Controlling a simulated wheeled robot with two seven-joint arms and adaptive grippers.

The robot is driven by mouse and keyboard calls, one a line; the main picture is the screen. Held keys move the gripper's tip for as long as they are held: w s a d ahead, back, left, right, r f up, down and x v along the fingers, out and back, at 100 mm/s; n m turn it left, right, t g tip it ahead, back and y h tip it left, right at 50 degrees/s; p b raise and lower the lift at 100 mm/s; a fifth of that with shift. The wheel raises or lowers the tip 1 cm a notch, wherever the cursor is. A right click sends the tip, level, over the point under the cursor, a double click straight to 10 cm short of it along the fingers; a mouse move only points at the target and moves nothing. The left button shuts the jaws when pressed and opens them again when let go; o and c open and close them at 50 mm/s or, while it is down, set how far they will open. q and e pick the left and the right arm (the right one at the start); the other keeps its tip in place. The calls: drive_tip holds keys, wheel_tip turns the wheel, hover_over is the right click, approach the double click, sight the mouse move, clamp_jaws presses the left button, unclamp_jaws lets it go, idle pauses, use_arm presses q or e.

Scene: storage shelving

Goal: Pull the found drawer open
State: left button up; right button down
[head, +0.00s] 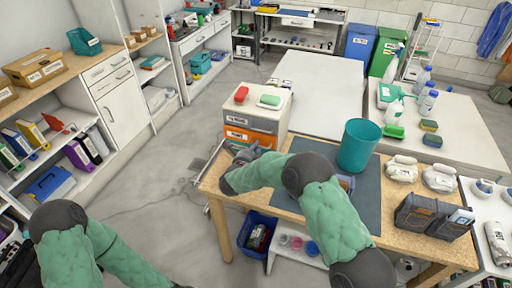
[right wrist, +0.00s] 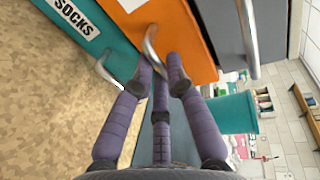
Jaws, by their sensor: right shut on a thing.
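A small drawer unit (head: 284,124) stands at the table's far left corner, with a grey drawer above an orange drawer (head: 238,135). In the right wrist view the orange drawer (right wrist: 185,40) has a curved metal handle (right wrist: 151,44). My right gripper (right wrist: 161,76) is shut on this handle, its purple fingers on either side of it. A teal drawer (right wrist: 88,38) labelled SOCKS is beside the orange one, its own handle (right wrist: 104,68) close to one finger. In the head view my right gripper (head: 243,154) is small at the unit's front. My left gripper is out of view.
A red item (head: 241,95) and a green-and-white item (head: 269,101) lie on the unit. A teal bin (head: 358,146) stands on the table's dark mat, close to my right arm. A blue crate (head: 255,235) is below the table. Open floor lies left of the table.

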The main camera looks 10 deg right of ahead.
drive_tip(key=f+v, duration=0.2)
drive_tip(key=v, duration=1)
drive_tip(key=shift+s+a+f+p, duration=0.2)
drive_tip(key=shift+s+a+p, duration=0.05)
drive_tip(key=shift+s+p, duration=0.1)
drive_tip(key=c, duration=1.2)
unclamp_jaws()
drive_tip(key=shift+c, duration=0.2)
drive_tip(key=v, duration=1.2)
